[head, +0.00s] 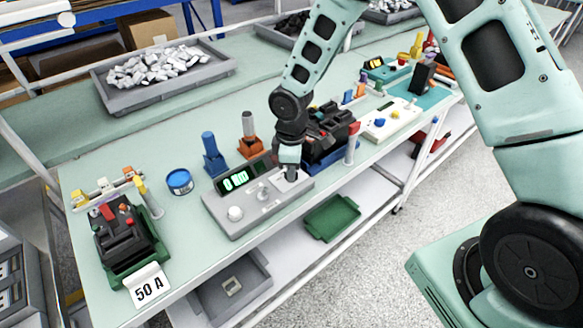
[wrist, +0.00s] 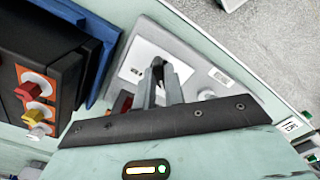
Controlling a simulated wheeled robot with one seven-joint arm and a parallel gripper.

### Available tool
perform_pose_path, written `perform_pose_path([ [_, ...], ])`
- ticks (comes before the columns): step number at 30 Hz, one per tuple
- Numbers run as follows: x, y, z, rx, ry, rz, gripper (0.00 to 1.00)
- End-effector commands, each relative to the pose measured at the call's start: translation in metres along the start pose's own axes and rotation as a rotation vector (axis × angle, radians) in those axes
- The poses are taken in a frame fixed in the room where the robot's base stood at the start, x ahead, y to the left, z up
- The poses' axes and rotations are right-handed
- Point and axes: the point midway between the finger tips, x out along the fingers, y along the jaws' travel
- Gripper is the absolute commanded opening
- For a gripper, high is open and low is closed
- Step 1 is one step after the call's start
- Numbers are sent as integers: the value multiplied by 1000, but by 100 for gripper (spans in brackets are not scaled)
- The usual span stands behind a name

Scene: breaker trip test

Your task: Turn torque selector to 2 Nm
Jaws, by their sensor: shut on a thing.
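A grey torque tester (head: 285,205) stands near the front edge of the bench. Its green display (head: 236,180) seems to read 0 Nm, though it is small. A round white knob (head: 235,213) is on its left part. My gripper (head: 291,174) points down over the white plate (head: 277,181) at the tester's right end. In the wrist view the fingers (wrist: 160,72) are shut on a small dark part standing on that plate (wrist: 139,55), seemingly the torque selector. The fingers hide most of it, so its setting cannot be read.
A blue holder with a black breaker (head: 335,130) stands close behind and right of my gripper. A green fixture with a breaker (head: 122,235) and a 50 A card (head: 149,286) are at left. A blue tin (head: 179,182) and upright tools (head: 212,155) stand behind the tester.

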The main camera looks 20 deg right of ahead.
Motion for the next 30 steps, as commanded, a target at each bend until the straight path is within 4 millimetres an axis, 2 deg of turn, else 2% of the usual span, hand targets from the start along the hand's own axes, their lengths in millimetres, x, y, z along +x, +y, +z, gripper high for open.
perform_pose_path([
  [15,-2,2,-2,-19,5,5,0],
  [16,-2,2,-2,-19,5,5,16],
  [18,-2,2,-2,-18,5,5,33],
  [26,-1,1,-1,-17,3,2,33],
  [30,-9,2,-1,-16,4,4,33],
])
